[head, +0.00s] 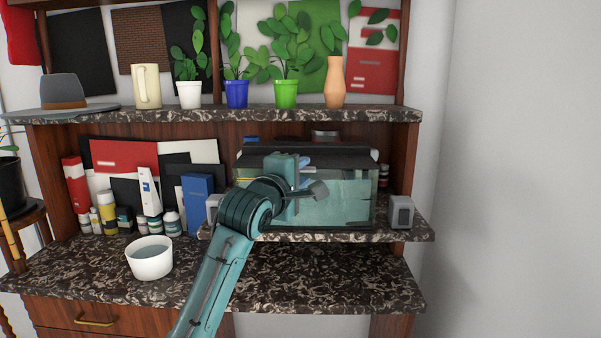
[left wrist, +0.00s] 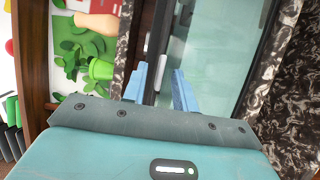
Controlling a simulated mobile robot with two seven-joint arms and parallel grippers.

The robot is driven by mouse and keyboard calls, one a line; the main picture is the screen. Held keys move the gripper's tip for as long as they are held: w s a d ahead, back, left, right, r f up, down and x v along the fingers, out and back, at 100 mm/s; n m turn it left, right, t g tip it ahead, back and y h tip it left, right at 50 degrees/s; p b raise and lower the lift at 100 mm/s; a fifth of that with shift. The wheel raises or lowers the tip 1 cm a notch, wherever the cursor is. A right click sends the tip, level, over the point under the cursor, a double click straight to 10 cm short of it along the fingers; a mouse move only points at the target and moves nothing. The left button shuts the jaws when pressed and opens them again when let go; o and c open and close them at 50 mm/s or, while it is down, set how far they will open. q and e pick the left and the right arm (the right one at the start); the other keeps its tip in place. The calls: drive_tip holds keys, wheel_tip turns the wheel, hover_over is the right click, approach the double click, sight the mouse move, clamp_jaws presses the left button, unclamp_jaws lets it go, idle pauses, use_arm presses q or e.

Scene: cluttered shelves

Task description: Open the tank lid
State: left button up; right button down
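The glass tank (head: 345,205) stands on the raised stone ledge, with bluish water inside. Its dark lid (head: 345,160) lies flat across the top and looks closed. My left gripper (head: 305,171) is in front of the tank's upper front edge, partly covering the lid and glass. In the left wrist view its two blue fingers (left wrist: 161,78) are apart, with the dark lid edge (left wrist: 155,45) and the glass (left wrist: 212,45) just ahead. I cannot tell whether the fingers touch the lid. My right gripper is not in view.
The upper shelf (head: 380,115) holds several potted plants and an orange vase (head: 334,85) above the tank. A grey box (head: 401,212) stands right of the tank. Blue books (head: 197,203) stand left. A white bowl (head: 150,260) sits on the counter, whose front right is clear.

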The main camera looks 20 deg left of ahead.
use_arm(q)
drive_tip(key=shift+c, duration=0.3)
clamp_jaws()
idle(0.3)
